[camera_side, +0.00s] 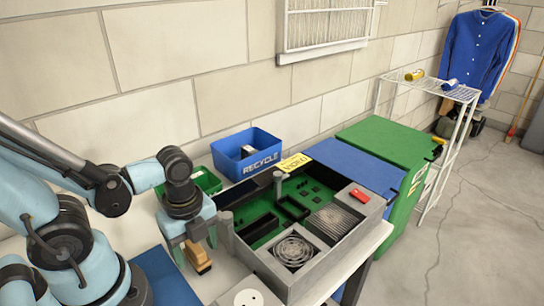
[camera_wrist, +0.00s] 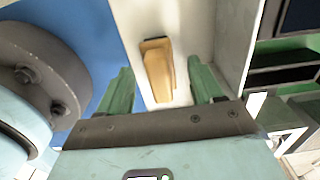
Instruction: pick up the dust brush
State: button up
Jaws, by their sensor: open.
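The dust brush (camera_side: 197,258) is a small tan wooden block with a dark edge. It lies on the light table beside the open grey case. In the wrist view the dust brush (camera_wrist: 157,72) appears between the two green fingers, with visible gaps on both sides. My gripper (camera_side: 196,244) is open and empty, pointing down over the brush. In the wrist view my gripper (camera_wrist: 159,78) spans the brush without visibly touching it. The side view shows the brush partly covered by the fingers.
An open grey case (camera_side: 330,245) with a green board stands close right of the brush. A blue recycle bin (camera_side: 246,152) and a small green bin (camera_side: 206,181) are behind. A blue mat (camera_side: 165,277) lies left. A white round item (camera_side: 248,298) is in front.

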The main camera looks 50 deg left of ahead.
grip_shut()
jog(key=shift+r, duration=0.2)
dwell(0.3)
jog(key=shift+r, duration=1.3)
jog(key=s+d+r, duration=0.6)
jog(key=d+r, duration=0.2)
jog(key=d, duration=0.1)
jog(key=shift+s+d, duration=0.3)
jog(key=shift+d, duration=0.05)
